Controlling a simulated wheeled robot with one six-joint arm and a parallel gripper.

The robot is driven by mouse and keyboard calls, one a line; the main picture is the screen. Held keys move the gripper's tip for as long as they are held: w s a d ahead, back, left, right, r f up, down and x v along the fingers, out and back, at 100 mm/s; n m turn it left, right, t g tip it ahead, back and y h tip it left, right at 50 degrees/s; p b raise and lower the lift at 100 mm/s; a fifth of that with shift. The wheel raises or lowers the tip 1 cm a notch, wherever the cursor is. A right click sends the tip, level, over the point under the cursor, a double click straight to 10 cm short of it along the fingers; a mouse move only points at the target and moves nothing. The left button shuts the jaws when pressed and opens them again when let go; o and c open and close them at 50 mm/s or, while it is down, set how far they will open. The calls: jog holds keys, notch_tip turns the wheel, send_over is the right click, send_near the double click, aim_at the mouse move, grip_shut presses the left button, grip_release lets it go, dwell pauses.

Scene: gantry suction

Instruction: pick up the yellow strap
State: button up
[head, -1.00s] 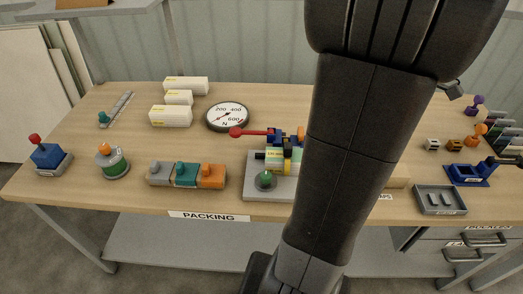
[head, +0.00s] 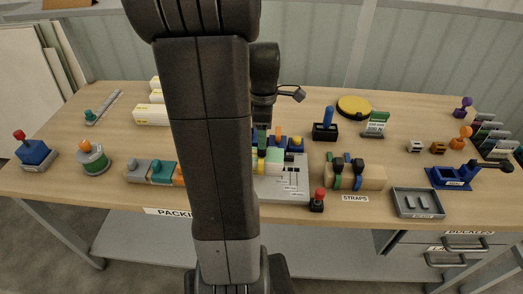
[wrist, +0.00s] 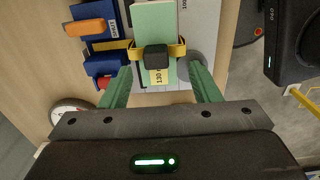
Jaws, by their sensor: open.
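The yellow strap (wrist: 178,50) runs across a pale green block (wrist: 154,22) in the wrist view, with a black buckle (wrist: 157,57) on top. My gripper (wrist: 162,70) is open, its green fingers on either side of the block's near end. The strap's ends and buckle lie just beyond the fingertips. I cannot tell whether the fingers touch anything. In the head view the block (head: 275,158) sits on a grey fixture (head: 290,186), partly hidden by my arm.
Blue parts (wrist: 103,65) and an orange piece (wrist: 85,27) lie close left of the block in the wrist view. In the head view, a wooden strap holder (head: 372,176) and a small red-knobbed joystick (head: 317,201) stand right of the fixture. Free tabletop lies behind.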

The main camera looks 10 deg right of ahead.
jog(key=shift+w+a+f, duration=0.1)
jog(key=shift+w+f, duration=0.1)
jog(key=shift+f, duration=0.95)
jog(key=shift+w+f, duration=0.15)
jog(key=shift+f, duration=1)
jog(key=c, duration=1.1)
